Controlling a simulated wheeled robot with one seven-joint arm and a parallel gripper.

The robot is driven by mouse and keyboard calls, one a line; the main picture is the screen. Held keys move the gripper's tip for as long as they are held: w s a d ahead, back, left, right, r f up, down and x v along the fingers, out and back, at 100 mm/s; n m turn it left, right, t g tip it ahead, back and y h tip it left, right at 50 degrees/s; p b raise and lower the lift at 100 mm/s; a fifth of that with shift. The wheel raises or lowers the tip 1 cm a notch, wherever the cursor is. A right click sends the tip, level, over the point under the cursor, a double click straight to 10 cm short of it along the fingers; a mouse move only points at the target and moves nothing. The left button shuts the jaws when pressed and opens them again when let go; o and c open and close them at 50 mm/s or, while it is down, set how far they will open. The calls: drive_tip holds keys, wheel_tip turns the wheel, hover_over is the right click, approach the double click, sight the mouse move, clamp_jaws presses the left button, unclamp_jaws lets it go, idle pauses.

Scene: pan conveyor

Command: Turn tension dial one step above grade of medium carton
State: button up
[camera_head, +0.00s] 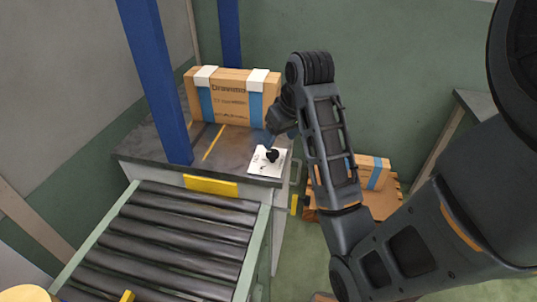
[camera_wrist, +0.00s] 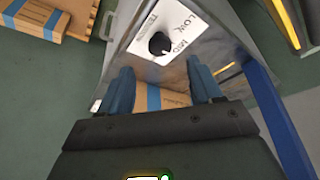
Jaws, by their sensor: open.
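The tension dial is a black knob (camera_head: 271,155) on a white plate (camera_head: 258,167) at the bench's front right corner. Other marks and the knob's exact setting are unclear. My gripper (camera_wrist: 162,75) is open, its two blue fingers apart, not touching the knob. A large carton (camera_head: 232,104) with blue straps and white corner pieces stands on the bench; part of it shows between my fingers. I cannot tell which carton is medium or read its grade.
A smaller strapped carton (camera_head: 374,171) lies on a wooden pallet (camera_head: 384,204) at right, partly behind my arm. A roller conveyor (camera_head: 165,240) runs up to the bench (camera_head: 150,147), with a yellow block (camera_head: 211,186) at its end. A blue post (camera_head: 157,80) rises left of the carton.

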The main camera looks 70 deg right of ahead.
sight(273, 153)
drive_tip(key=b+x, duration=0.3)
drive_tip(key=x, duration=0.1)
drive_tip(key=shift+f, duration=0.4)
drive_tip(key=shift+b+x, duration=0.35)
drive_tip(key=shift+x, duration=0.9)
drive_tip(key=shift+d, duration=0.15)
drive_tip(key=shift+r, duration=0.1)
drive_tip(key=shift+w, duration=0.1)
drive_tip(key=c, duration=1)
